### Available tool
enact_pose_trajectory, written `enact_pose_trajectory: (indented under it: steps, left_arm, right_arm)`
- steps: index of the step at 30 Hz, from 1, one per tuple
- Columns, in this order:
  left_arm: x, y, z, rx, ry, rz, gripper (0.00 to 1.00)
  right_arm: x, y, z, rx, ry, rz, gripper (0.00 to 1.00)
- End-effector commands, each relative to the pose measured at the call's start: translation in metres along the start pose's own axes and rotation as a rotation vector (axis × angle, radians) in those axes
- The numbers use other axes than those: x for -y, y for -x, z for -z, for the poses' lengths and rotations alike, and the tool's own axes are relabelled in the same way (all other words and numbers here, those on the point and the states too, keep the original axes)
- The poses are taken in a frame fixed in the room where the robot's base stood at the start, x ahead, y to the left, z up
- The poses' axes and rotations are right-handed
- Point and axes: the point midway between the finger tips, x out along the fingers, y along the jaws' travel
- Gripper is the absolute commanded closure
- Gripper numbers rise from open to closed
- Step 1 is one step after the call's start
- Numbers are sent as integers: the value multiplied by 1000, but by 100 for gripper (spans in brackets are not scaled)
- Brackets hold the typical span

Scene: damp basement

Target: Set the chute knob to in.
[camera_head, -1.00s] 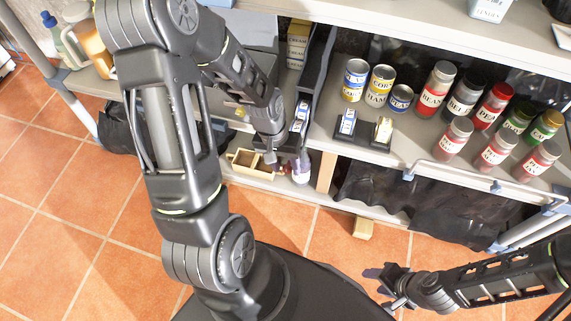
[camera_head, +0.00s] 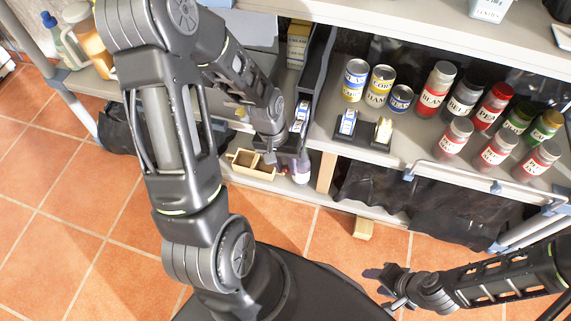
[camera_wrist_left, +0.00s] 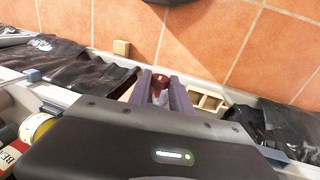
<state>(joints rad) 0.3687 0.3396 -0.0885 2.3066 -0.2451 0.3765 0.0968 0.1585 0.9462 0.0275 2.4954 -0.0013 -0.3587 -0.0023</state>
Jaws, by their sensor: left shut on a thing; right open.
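The dark grey chute (camera_head: 317,70) runs down between the shelf boards, with blue-and-white boxes (camera_head: 301,118) in its lower part. My left gripper (camera_head: 295,160) is at the chute's lower front end, closed with a gap between its fingers. The left wrist view shows its two fingers (camera_wrist_left: 161,88). The chute knob is not clearly visible; the gripper hides that spot. A jar with a dark red top (camera_wrist_left: 160,80) shows between and beyond the fingers; its pale body shows in the head view (camera_head: 301,175). My right gripper (camera_head: 393,287) is open and empty over the floor.
A divided wooden box (camera_head: 250,166) stands left of the jar, and a wooden post (camera_head: 326,172) right of it. Cans (camera_head: 381,85) and labelled jars (camera_head: 437,87) fill the shelf at right. A small wooden block (camera_head: 363,229) lies on the open tiled floor.

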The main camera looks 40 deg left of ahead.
Motion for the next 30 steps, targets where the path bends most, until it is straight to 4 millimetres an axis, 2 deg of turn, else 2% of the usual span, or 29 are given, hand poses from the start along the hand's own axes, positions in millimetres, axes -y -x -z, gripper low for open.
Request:
enact_pose_trajectory:
  steps: [17,20,25,30]
  left_arm:
    - [0,0,0,1,1,0,100]
    - [0,0,6,1,0,1,100]
    - [1,0,28,0,1,1,100]
    - [0,0,32,-4,1,0,100]
  right_arm:
    - [0,0,0,0,0,0,53]
    - [0,0,0,0,0,0,53]
    - [0,-1,0,0,0,0,53]
    - [0,-1,0,0,0,0,53]
